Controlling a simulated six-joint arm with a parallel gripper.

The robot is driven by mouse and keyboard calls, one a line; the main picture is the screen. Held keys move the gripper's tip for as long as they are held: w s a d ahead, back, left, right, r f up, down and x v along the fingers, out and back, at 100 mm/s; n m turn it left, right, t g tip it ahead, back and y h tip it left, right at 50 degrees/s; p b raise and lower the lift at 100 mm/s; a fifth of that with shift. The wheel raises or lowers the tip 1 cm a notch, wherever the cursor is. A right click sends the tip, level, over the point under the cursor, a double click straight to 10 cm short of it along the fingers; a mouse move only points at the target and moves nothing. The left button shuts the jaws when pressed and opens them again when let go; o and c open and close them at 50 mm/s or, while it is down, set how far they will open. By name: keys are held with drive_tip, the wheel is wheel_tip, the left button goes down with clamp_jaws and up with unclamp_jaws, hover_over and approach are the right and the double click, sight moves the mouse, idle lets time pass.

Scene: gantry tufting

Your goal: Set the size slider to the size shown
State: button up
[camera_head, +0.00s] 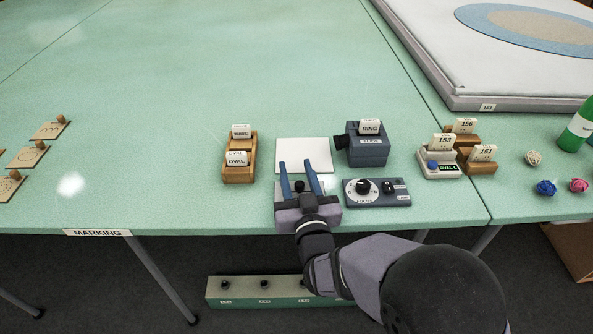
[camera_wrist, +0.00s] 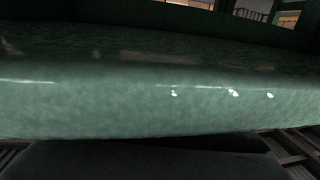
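My gripper (camera_head: 299,170) is over the front edge of the marking table, with its two blue fingers spread apart. A small black knob (camera_head: 299,186) shows between the fingers; I cannot tell what it belongs to or whether the fingers touch it. A dark control panel (camera_head: 403,200) with a white-faced dial (camera_head: 362,188) and a black knob (camera_head: 388,187) lies just right of my gripper. I cannot make out a slider for certain; my gripper hides part of this area. A dark blue box (camera_head: 368,152) holds a card reading RING (camera_head: 370,127). The size shown is too small to read.
A white plate (camera_head: 304,150) lies beyond my fingers. A wooden holder (camera_head: 239,173) with OVAL cards stands left. Numbered cards (camera_head: 465,126) and a white device (camera_head: 439,168) stand right. A green box with knobs (camera_head: 245,293) sits below the table edge. The wrist view mostly shows green surface (camera_wrist: 150,100).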

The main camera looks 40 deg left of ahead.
clamp_jaws()
drive_tip(key=shift+s+a+b, duration=0.35)
drive_tip(key=shift+s+a, duration=0.8)
drive_tip(key=shift+s, duration=0.05)
unclamp_jaws()
drive_tip(key=shift+s+a, duration=0.1)
